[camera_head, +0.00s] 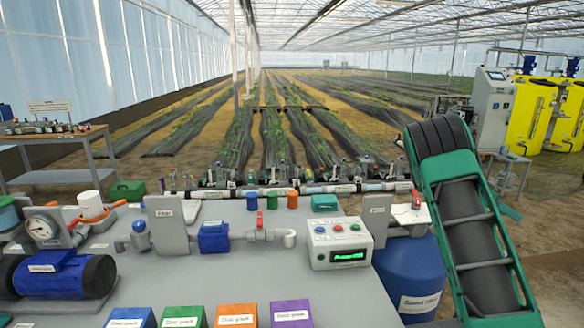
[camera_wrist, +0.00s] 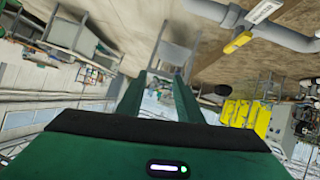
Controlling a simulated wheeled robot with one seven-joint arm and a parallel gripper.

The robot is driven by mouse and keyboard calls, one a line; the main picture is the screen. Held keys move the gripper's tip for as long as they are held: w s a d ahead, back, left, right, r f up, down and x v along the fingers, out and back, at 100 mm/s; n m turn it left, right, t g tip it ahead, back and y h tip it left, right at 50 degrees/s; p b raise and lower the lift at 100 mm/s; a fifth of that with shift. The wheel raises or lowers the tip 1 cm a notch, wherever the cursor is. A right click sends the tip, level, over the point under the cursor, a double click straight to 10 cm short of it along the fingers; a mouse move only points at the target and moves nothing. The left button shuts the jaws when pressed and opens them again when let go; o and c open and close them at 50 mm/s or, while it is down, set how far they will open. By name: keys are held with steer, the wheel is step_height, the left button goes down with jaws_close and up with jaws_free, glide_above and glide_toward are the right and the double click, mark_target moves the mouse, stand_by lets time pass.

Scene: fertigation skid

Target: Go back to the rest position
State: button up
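My gripper (camera_wrist: 160,76) shows in the wrist view as two green fingers standing apart. Nothing is held between them. The wrist view is tilted over, with the greenhouse structure low in the picture and brown ground at the top. In the head view my green and black arm is raised at the right edge, beside the skid table (camera_head: 340,300). My gripper is outside the head view.
The skid table carries a pump (camera_head: 65,275), a control box (camera_head: 340,243) with a green display, valves and several coloured dose packs (camera_head: 236,316). A blue barrel (camera_head: 410,275) stands beside my arm. Yellow tanks (camera_head: 525,115) are at the back right.

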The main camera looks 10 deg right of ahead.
steer(key=s+a+n+t+y, duration=0.1)
steer(key=s+a+n+y, duration=0.4)
steer(key=s+a, duration=1.2)
steer(key=s+a+r+n+t+y, duration=0.1)
steer(key=s+a+n+y, duration=0.5)
steer(key=s+a, duration=1.2)
steer(key=s+y, duration=0.1)
steer(key=s, duration=0.4)
steer(key=shift+s+a+t, duration=0.15)
steer(key=shift+a+t, duration=0.15)
steer(key=shift+a+n, duration=0.1)
steer(key=shift+n, duration=0.2)
